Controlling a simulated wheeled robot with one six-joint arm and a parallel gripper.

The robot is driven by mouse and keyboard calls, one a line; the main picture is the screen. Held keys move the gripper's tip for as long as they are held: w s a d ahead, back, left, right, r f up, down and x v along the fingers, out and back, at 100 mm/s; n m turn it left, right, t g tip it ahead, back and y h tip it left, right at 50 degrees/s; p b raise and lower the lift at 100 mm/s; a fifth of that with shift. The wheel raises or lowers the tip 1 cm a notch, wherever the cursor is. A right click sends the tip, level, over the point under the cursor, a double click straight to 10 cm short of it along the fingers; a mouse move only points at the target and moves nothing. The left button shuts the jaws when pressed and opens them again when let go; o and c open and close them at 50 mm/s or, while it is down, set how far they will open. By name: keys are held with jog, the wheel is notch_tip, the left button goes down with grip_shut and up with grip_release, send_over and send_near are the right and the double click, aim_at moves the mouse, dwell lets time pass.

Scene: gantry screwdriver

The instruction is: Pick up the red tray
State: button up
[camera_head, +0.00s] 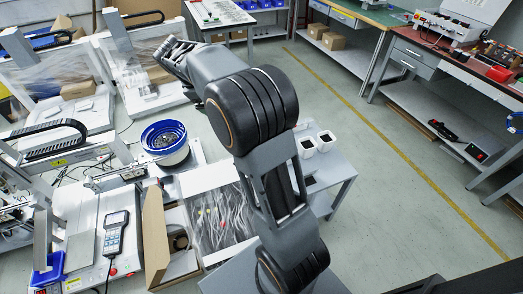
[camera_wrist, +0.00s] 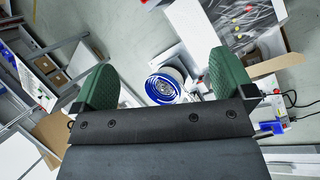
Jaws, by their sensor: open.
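A small flat red object (camera_head: 499,74), which may be the red tray, lies on the workbench (camera_head: 462,62) at the upper right of the head view. It is small, and I cannot make out its shape well. The wrist view shows no red tray. My gripper (camera_head: 174,53) is at the upper left of the head view, raised and far from that bench. In the wrist view my gripper (camera_wrist: 165,78) has its two green fingers wide apart with nothing held between them.
A blue and white feeder bowl (camera_head: 165,138) stands at the left, and shows below my fingers in the wrist view (camera_wrist: 165,86). Machines and a cardboard box (camera_head: 155,235) crowd the left. Two white cups (camera_head: 317,143) stand on a grey table. The floor (camera_head: 385,180) at right is clear.

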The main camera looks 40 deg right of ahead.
jog(key=w+d+f+n+g+h+b, duration=0.1)
jog(key=w+d+f+n+h+b, duration=0.2)
jog(key=w+f, duration=0.45)
jog(key=w+d+f+n+g+h+b, duration=0.1)
jog(key=w+d+f+b, duration=0.4)
jog(key=f, duration=0.6)
notch_tip(320, 180, down, 16)
jog(key=d+n+g+h+b, duration=0.2)
jog(key=n+g+h+b, duration=0.1)
jog(key=b, duration=0.5)
jog(key=b+x, duration=0.1)
jog(key=x, duration=0.3)
jog(key=b+x, duration=0.1)
jog(key=x, duration=0.3)
jog(key=b+x, duration=0.2)
jog(key=x, duration=0.2)
jog(key=shift+w+d, duration=0.2)
jog(key=shift+d, duration=0.35)
jog(key=shift+c, duration=0.2)
jog(key=c, duration=0.6)
jog(key=shift+o, duration=0.2)
jog(key=shift+r, duration=0.1)
